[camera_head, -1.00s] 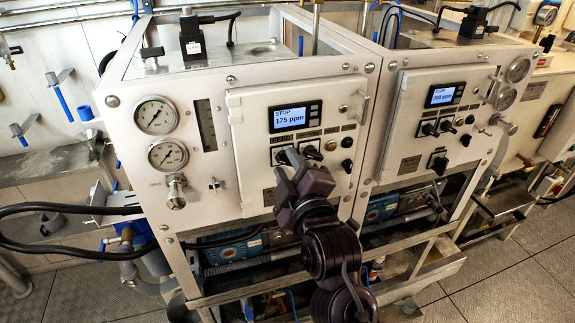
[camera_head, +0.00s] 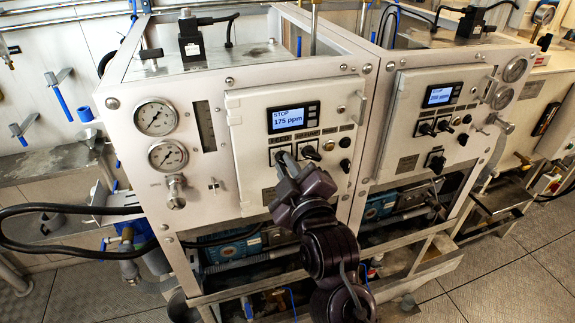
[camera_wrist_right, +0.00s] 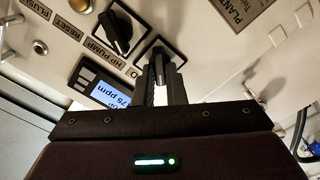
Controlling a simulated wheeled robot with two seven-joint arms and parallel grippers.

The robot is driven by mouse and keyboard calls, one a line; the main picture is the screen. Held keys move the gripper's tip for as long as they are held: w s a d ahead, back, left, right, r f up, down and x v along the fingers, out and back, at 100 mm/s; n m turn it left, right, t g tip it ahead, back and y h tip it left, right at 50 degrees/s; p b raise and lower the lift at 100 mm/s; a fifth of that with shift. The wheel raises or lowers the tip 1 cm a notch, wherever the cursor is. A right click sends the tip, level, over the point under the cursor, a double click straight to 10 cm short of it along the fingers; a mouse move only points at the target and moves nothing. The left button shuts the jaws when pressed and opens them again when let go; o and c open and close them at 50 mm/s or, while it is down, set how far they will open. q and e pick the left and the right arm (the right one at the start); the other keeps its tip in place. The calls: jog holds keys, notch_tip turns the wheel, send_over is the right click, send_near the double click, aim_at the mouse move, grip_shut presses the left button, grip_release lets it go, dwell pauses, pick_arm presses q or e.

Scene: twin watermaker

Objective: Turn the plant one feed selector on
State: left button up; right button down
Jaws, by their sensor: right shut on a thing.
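The plant one panel (camera_head: 250,170) is the left white door, with a lit display (camera_head: 287,118) reading STOP and 175 ppm. The feed selector, a black knob (camera_wrist_right: 158,53) on a square plate, sits at the left of the lower switch row. My right gripper (camera_head: 284,161) reaches up to it from below and covers most of it in the head view. In the right wrist view its two fingers (camera_wrist_right: 161,72) are shut on the knob. The HP pump selector (camera_wrist_right: 116,33) is beside it, apart from the fingers; it also shows in the head view (camera_head: 311,153). My left gripper is not in view.
A second similar panel (camera_head: 410,150) stands to the right. Two gauges (camera_head: 154,117) and a valve knob (camera_head: 175,190) are left of the door. A black switch (camera_head: 345,165) sits right of the HP pump selector. A door latch (camera_head: 361,107) projects at the right edge.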

jog(key=shift+m+p, duration=0.55)
jog(key=shift+m, duration=3.95)
jog(key=c, duration=1.5)
grip_release()
jog(key=shift+w, duration=0.15)
